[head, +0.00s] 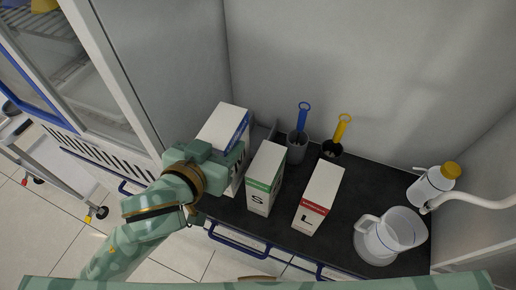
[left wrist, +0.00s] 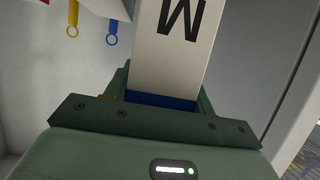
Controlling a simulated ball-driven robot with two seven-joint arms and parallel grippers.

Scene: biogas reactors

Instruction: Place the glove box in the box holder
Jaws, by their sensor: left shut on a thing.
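The glove box (head: 224,118), white with a blue band, is at the left end of the dark counter. My left gripper (head: 220,158) is shut on it from the front left. In the left wrist view the box (left wrist: 172,65) shows a large M and a blue band between the fingers (left wrist: 160,98). Grey upright plates of the box holder (head: 271,130) show just right of the held box; the rest of it is mostly hidden. Whether the box's base touches the holder or counter is hidden by my gripper. My right gripper is not in view.
A green-banded S box (head: 265,175) and a red-banded L box (head: 320,193) stand to the right. A clear jug (head: 392,232) and a yellow-capped bottle (head: 433,184) stand far right.

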